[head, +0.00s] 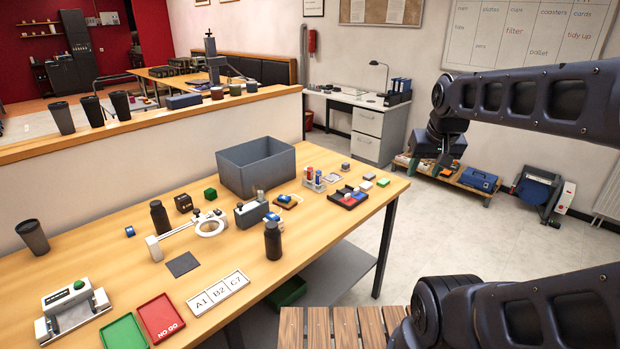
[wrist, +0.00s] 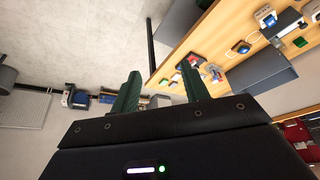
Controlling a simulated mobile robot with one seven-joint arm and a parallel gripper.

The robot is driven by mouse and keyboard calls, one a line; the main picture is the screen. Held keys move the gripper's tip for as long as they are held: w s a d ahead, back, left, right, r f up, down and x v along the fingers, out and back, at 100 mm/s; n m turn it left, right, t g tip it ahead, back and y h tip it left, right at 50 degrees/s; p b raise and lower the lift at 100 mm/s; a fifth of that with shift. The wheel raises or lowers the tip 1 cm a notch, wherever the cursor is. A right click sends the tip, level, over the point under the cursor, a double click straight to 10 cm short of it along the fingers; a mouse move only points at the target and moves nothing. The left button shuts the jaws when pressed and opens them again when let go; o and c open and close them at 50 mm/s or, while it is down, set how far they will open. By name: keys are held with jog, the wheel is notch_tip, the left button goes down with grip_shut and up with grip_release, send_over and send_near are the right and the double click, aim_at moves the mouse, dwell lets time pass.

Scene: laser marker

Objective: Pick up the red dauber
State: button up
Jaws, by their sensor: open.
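A small clear rack (head: 315,182) stands on the wooden table, right of the grey bin, and holds several upright small bottles or tubes with red and blue parts. My gripper (head: 428,165) hangs in the air off the table's right end, apart from these things. In the wrist view my gripper (wrist: 160,90) has its two green fingers spread with nothing between them; the table shows beyond to the right.
A grey bin (head: 257,170) stands on the table at the back. Two dark bottles, a black one (head: 273,241) nearest, and a magnifier ring (head: 210,226) stand left of the rack. A low wooden bench (head: 448,175) with a blue box stands by the wall.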

jog(key=w+a+r+m, duration=0.1)
jog(key=w+a, duration=0.1)
jog(key=w, duration=0.6)
jog(key=w+a+r+m, duration=0.1)
jog(key=w+r+m, duration=0.1)
jog(key=w, duration=0.6)
jog(key=m+g+h, duration=0.1)
jog(key=m+h, duration=0.2)
jog(key=m, duration=0.3)
send_over(309, 168)
jog(key=s+a, duration=0.2)
jog(key=s, duration=0.1)
notch_tip(309, 168, down, 24)
jog(key=x, duration=0.5)
jog(key=shift+w+a, duration=0.1)
jog(key=shift+w, duration=0.15)
jog(key=shift+x, duration=2.7)
jog(key=shift+w+r, duration=0.1)
jog(key=shift+w, duration=0.05)
grip_shut()
jog(key=shift+r, duration=0.1)
